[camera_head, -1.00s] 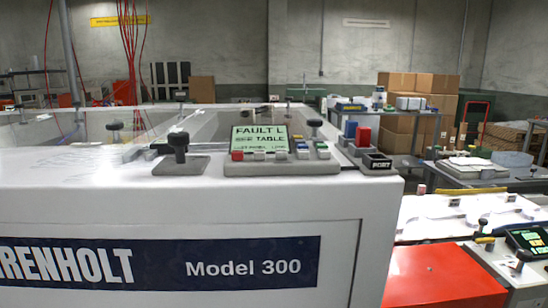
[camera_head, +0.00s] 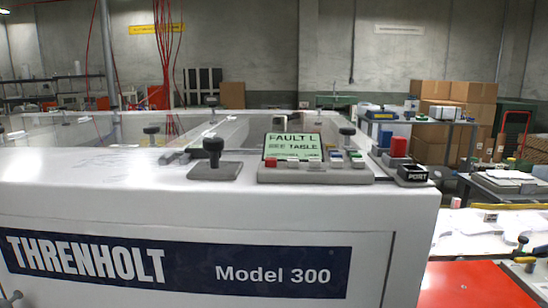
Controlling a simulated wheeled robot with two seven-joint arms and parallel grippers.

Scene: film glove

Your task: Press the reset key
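A grey control panel (camera_head: 315,176) sits on top of the white machine (camera_head: 110,195). Its green screen (camera_head: 292,146) reads "FAULT L", "SEE TABLE" and a third line too small to read. A red key (camera_head: 270,162) and several pale keys (camera_head: 300,163) run below the screen. Several small keys, some blue, green and white (camera_head: 346,158), stand to the right of the screen. No label reading "reset" can be made out, so I cannot tell which key it is. Neither of my grippers is in view.
A black knob (camera_head: 213,150) on a grey plate stands left of the panel. Red and blue blocks (camera_head: 398,147) and a black box marked "PORT" (camera_head: 412,174) stand to its right. A red surface (camera_head: 470,285) lies at the lower right. Cartons (camera_head: 465,100) stand behind.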

